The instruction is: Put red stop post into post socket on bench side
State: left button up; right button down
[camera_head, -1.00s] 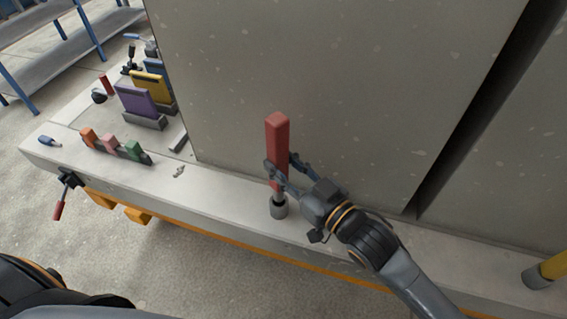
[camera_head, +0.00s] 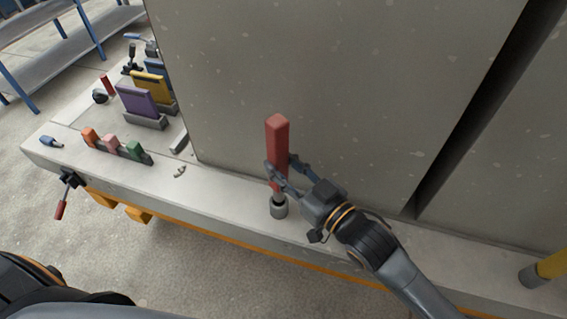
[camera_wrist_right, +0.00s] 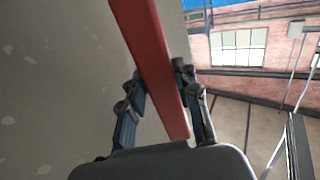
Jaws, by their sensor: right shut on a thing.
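The red stop post (camera_head: 277,140) stands about upright in the head view, in front of the large grey panel. My right gripper (camera_head: 280,178) is shut on its lower part, coming from the right. The post's lower end is right at the grey post socket (camera_head: 279,209) on the bench side's top. A short dark part shows at the socket's mouth; how deep it sits I cannot tell. In the right wrist view the red post (camera_wrist_right: 155,60) runs between the two fingers (camera_wrist_right: 165,105). My left gripper is not in view.
The grey panel (camera_head: 330,90) rises close behind the post. On the left of the bench are coloured blocks (camera_head: 112,145), purple and yellow plates (camera_head: 137,99) and a red-handled clamp (camera_head: 67,185) on the edge.

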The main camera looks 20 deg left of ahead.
jog(key=shift+r, duration=0.15)
dwell(0.6)
jog(key=shift+f+b, duration=1.65)
jog(key=shift+f, duration=1.45)
jog(key=c, duration=0.9)
grip_release()
jog(key=shift+c, duration=0.2)
jog(key=shift+o, duration=0.2)
jog(key=shift+f, duration=0.2)
jog(key=v, duration=1.2)
jog(key=shift+r, duration=0.15)
